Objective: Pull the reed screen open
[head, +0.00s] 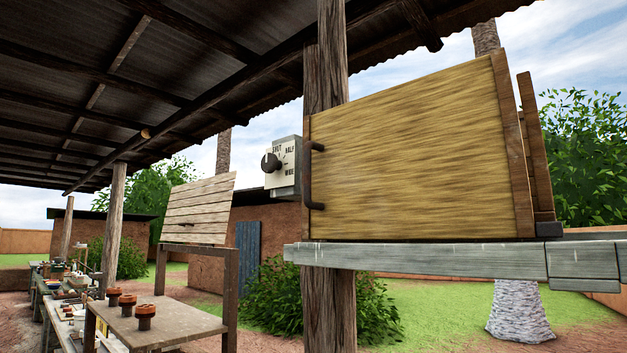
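The reed screen (410,160) is a straw-coloured panel with brown wooden side edges at the right of the head view. It stands upright on a grey plank ledge (420,259). A dark vertical bar handle (309,178) is fixed near its left edge. The screen looks shut against its left post, but its exact opening state is hard to tell. My gripper is not in view.
A dial box (284,167) marked SHUT, HALF and WIDE sits left of the handle on a wooden post (331,295). A table (160,322) with rust-red knobs and a slatted board (199,209) stand left. Grass lies behind.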

